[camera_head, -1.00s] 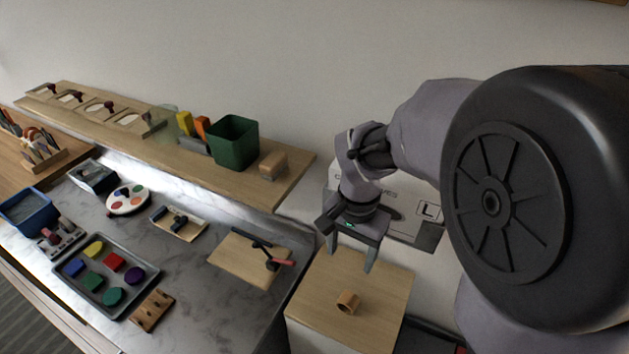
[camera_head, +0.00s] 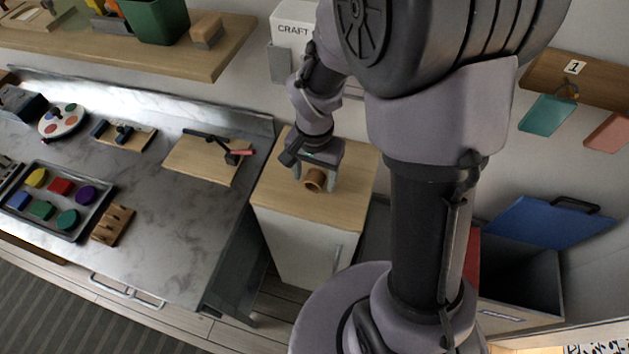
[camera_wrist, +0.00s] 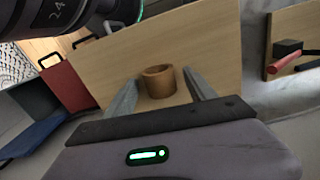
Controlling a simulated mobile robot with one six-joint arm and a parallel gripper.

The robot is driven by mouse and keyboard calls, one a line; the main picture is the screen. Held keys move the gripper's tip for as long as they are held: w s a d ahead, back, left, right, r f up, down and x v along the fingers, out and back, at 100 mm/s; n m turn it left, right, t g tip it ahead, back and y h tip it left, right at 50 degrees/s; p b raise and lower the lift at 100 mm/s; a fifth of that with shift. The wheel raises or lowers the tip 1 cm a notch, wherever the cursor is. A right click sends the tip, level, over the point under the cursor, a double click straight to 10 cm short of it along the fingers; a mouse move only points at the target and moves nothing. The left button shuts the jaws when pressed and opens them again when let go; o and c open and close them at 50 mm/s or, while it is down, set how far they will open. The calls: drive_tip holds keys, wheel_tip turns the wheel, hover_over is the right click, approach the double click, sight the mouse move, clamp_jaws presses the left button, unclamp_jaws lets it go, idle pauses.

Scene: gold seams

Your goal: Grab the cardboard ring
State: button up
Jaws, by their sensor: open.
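The cardboard ring (camera_head: 314,180) is a short brown tube on the wooden top of a small white cabinet (camera_head: 283,201). In the wrist view the ring (camera_wrist: 159,82) stands upright with its round opening visible, between and just beyond the tips of my two fingers. My gripper (camera_head: 316,186) is open and low over the cabinet top, close to the ring. In the wrist view my gripper's fingers (camera_wrist: 158,88) are spread on either side of the ring, with gaps showing. In the head view the gripper partly covers the ring.
A marble counter (camera_head: 170,215) stands left of the cabinet, with a board (camera_head: 190,165) bearing a red-handled tool. A wooden shelf (camera_head: 225,60) with a green bin (camera_head: 158,22) runs above. An open dark box with a blue lid (camera_head: 545,222) stands to the right.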

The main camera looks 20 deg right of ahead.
clamp_jaws()
drive_tip(key=shift+r, duration=0.1)
